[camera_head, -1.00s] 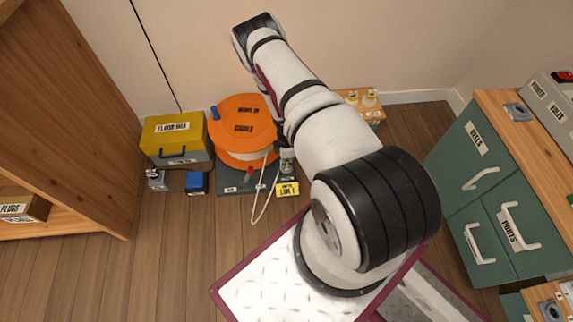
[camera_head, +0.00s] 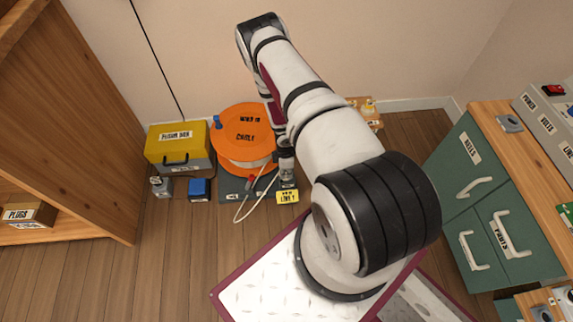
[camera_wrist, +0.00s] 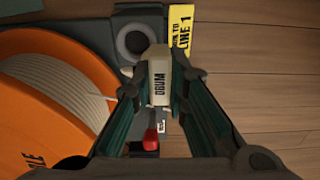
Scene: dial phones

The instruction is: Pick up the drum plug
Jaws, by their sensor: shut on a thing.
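The drum plug (camera_wrist: 159,80) is a pale block with a label reading DRUM, seen in the wrist view between the fingers of my gripper (camera_wrist: 160,70). My gripper is shut on it. In the head view my gripper (camera_head: 287,170) hangs low at the right side of the orange cable drum (camera_head: 243,130), and the plug itself is hard to make out there. The drum also shows in the wrist view (camera_wrist: 75,75) at the left, with pale cable wound on it. A grey socket with a round opening (camera_wrist: 133,40) lies just beyond the plug.
A yellow tag (camera_head: 287,196) lies by the drum's dark base (camera_head: 232,190). A yellow floor box (camera_head: 178,138), a blue block (camera_head: 199,188) and a grey block (camera_head: 160,187) stand to the left. A red-tipped lever (camera_wrist: 150,140) is close below the plug. Wooden floor in front is clear.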

